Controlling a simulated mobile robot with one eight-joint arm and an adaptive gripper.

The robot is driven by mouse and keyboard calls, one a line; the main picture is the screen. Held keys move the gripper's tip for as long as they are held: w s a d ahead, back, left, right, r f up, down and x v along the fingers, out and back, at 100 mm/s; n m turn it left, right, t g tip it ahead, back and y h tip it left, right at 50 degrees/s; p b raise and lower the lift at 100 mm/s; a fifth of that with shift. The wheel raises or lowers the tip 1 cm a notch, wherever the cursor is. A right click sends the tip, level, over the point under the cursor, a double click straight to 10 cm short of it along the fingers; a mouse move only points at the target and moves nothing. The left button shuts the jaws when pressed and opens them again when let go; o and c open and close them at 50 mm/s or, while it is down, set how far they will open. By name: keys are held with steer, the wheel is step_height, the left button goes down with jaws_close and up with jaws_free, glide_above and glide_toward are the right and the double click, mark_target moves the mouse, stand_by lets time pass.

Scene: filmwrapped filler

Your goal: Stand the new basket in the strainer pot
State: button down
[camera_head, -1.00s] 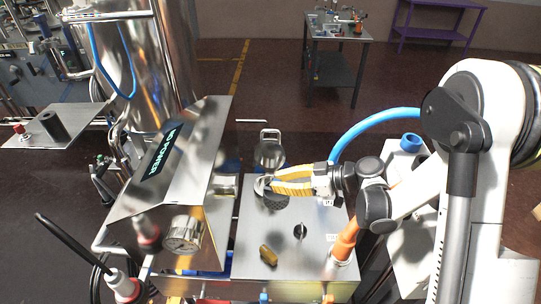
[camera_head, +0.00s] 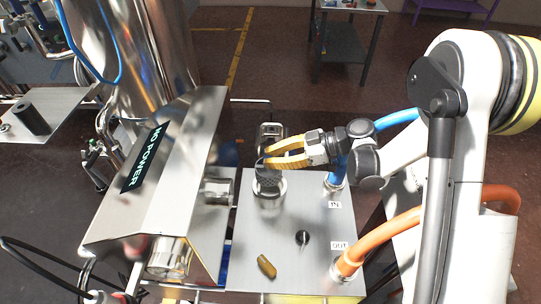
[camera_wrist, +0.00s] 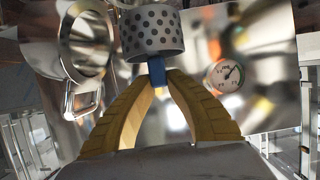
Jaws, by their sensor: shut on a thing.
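My gripper (camera_head: 265,156), with yellow ribbed fingers, is shut on the blue handle (camera_wrist: 156,68) of a grey perforated basket (camera_wrist: 152,35). The basket shows dark below the fingers in the head view (camera_head: 267,175). A shiny round rim (camera_head: 272,191), apparently the strainer pot's mouth, surrounds its lower end in that view. I cannot tell how deep the basket sits. The basket's far end is cut off in the wrist view. Behind it is a round steel part with a loop handle (camera_head: 271,130), perhaps an open lid; it also shows in the wrist view (camera_wrist: 83,97).
A steel console (camera_head: 165,165) marked NO POWER stands close on the left. The steel top (camera_head: 285,235) carries a small brass-coloured piece (camera_head: 267,266) and a black knob (camera_head: 303,238). Blue (camera_head: 398,118) and orange (camera_head: 405,222) hoses lie to the right.

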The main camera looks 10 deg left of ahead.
steer(key=shift+d, duration=0.2)
steer(key=shift+f+b, duration=1.35)
steer(key=shift+b, duration=0.1)
steer(key=shift+f, duration=3.3)
steer(key=shift+f, duration=0.35)
steer(key=c, duration=1.4)
jaws_free()
